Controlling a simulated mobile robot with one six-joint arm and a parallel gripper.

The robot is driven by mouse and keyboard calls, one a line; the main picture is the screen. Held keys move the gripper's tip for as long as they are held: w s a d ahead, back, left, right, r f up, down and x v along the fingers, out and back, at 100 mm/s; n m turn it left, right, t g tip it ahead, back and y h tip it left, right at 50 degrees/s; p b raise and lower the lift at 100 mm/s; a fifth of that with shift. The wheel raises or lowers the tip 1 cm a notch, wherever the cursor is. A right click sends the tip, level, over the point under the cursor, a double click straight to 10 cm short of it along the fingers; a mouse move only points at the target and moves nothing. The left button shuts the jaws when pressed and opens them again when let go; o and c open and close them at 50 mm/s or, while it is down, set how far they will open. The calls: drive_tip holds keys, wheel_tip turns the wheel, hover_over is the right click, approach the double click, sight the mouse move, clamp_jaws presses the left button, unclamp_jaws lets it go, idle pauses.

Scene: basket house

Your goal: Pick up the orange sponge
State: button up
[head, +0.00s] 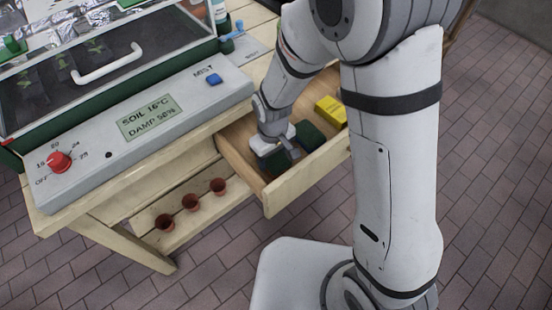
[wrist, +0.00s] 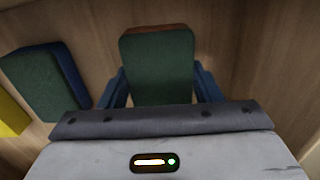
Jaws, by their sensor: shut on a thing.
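The sponge between my fingers (wrist: 160,85) has a green top face and a narrow orange-brown edge (wrist: 157,29) at its far side in the wrist view. My gripper is shut on this orange sponge, with one blue finger at each side of it. In the head view my gripper (head: 284,148) is down inside the open drawer (head: 310,165), and the sponge (head: 272,162) shows only partly beneath it as dark green. Most of its orange body is hidden. I cannot tell whether it still touches the drawer floor.
A green sponge with a blue side (wrist: 45,83) lies just left in the wrist view. A yellow sponge (head: 331,111) lies farther along the drawer. Wooden drawer walls stand close around. The propagator box (head: 150,115) is on the bench above; several small pots (head: 190,202) stand below.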

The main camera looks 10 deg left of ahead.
sight(273, 157)
wheel_tip(273, 157, up, 10)
drive_tip(key=p, duration=0.2)
idle(0.3)
